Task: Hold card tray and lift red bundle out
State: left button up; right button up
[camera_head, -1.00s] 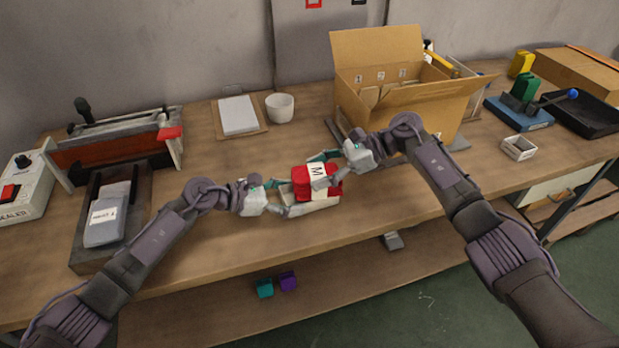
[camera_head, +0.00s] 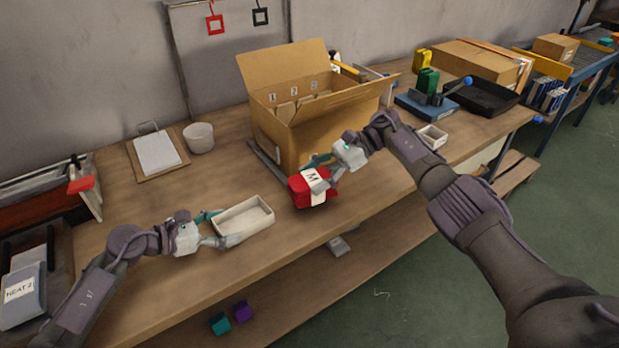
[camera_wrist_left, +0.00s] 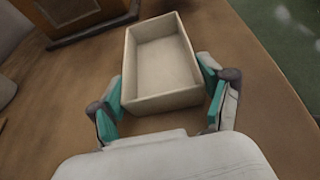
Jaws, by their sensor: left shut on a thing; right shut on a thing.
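The card tray (camera_head: 262,224) is a small, empty, pale box on the table's front part. My left gripper (camera_head: 214,228) is shut on its near end, one finger along each side; the left wrist view shows the tray (camera_wrist_left: 161,99) between the teal fingertips of the left gripper (camera_wrist_left: 163,104). The red bundle (camera_head: 299,192) has a white band marked M. My right gripper (camera_head: 325,172) is shut on the bundle and holds it right of the tray, apart from it. Whether the bundle clears the tabletop is hard to tell.
An open cardboard box (camera_head: 345,128) with numbered compartments stands behind the bundle. A white cup (camera_head: 199,138) and a clipboard (camera_head: 157,153) lie at the back left. A small white box (camera_head: 432,137) stands to the right. Bare table lies between tray and cup.

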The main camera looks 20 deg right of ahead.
pick_arm(q)
jog(key=o, duration=1.1)
jog(key=shift+c, duration=0.2)
jog(key=shift+a, duration=0.1)
jog(key=v, duration=1.1)
jog(key=shift+s+a+r, duration=0.15)
jog(key=shift+s+a, duration=0.05)
jog(key=shift+a, duration=0.1)
